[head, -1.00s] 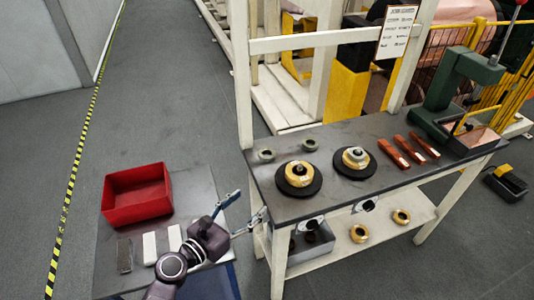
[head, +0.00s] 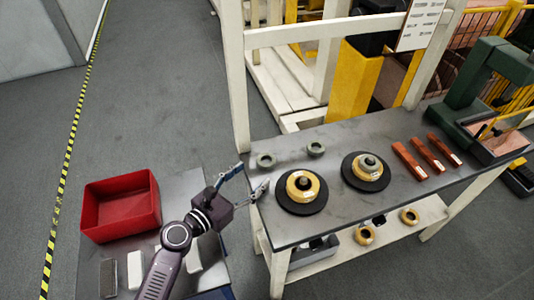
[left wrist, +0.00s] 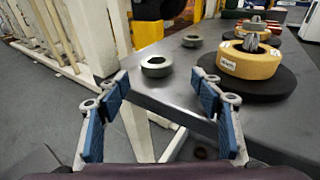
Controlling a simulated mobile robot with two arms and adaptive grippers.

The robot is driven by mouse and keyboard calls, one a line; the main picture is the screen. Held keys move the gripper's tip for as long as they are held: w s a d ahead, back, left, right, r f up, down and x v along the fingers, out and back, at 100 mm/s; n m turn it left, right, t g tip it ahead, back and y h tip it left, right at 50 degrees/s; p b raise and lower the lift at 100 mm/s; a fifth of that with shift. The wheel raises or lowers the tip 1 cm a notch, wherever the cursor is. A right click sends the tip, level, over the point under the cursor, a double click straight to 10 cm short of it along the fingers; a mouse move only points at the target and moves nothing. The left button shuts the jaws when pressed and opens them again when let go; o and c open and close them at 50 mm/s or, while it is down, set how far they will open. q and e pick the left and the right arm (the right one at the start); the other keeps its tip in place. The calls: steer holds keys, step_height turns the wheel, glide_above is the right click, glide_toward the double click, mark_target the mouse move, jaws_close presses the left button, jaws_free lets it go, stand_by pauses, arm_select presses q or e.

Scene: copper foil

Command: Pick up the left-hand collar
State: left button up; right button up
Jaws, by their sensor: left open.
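The left-hand collar (head: 265,160) is a small grey-green ring lying flat near the back left corner of the dark bench top (head: 340,135). A similar collar (head: 315,149) lies to its right. My left gripper (head: 251,177) is open and empty at the bench's left end, just short of the left-hand collar. In the left wrist view the left-hand collar (left wrist: 157,67) shows whole, ahead of and between the two blue-padded fingers, apart from both. The other collar (left wrist: 192,41) is farther off. My right gripper is not in view.
Two black discs bearing yellow rings (head: 302,186) (head: 366,167) stand right of the collars. Several orange-red bars (head: 410,160) and a green press (head: 475,75) are farther right. A red bin (head: 120,205) stands on the side table at left. A white post (head: 236,90) rises behind the bench's left corner.

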mark_target(270, 157)
arm_select(q)
steer(key=shift+w+d+r, duration=0.1)
steer(key=shift+w+d, duration=0.45)
steer(key=x, duration=0.5)
steer(key=shift+w+a, duration=0.15)
steer(key=shift+w, duration=0.25)
steer(key=shift+c, duration=0.6)
steer(key=c, duration=1.3)
